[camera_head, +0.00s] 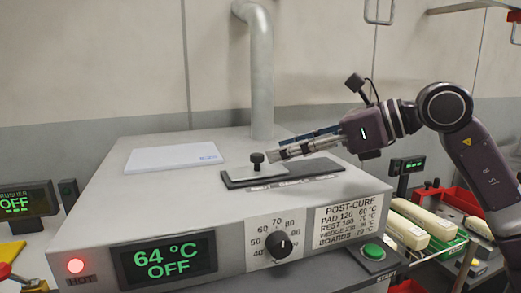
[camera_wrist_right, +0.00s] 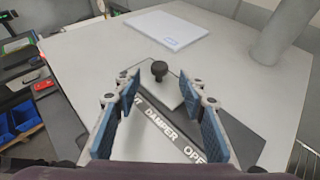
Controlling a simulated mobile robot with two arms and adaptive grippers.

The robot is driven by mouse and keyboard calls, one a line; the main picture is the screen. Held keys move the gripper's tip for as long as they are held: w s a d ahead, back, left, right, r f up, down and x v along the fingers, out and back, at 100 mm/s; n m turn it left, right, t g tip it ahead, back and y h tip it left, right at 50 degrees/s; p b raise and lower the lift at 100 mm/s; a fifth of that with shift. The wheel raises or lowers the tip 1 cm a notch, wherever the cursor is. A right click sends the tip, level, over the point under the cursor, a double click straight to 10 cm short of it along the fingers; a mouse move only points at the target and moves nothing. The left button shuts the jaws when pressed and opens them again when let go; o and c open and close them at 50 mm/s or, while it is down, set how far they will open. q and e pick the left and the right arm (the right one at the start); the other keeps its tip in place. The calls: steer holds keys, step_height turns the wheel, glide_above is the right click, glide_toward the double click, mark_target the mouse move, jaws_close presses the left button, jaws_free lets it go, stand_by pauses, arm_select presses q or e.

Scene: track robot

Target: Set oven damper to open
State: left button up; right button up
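The oven (camera_head: 130,205) is a pale grey box with a pipe rising from its top. On it, the damper is a light grey plate (camera_head: 300,169) on a black base (camera_head: 235,181). My right gripper (camera_head: 280,152) is just right of the knob in the head view. In the wrist view its blue-padded fingers (camera_wrist_right: 160,88) are apart, with the knob (camera_wrist_right: 159,70) beyond the tips and nothing between them. My left gripper is out of view.
A white sheet (camera_head: 173,157) lies on the oven's top left. The pipe (camera_head: 262,75) stands behind the damper. Red and green crates stand at right.

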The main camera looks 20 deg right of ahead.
mark_target(260, 155)
steer(key=x, duration=0.3)
steer(key=shift+w+a+p, duration=0.15)
steer(key=shift+a+p, duration=0.1)
steer(key=shift+p, duration=0.1)
steer(key=shift+x, duration=0.9)
steer(key=shift+d, duration=0.1)
steer(key=c, duration=0.6)
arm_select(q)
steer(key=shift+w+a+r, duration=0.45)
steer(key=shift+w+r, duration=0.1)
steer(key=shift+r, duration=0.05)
arm_select(e)
jaws_close()
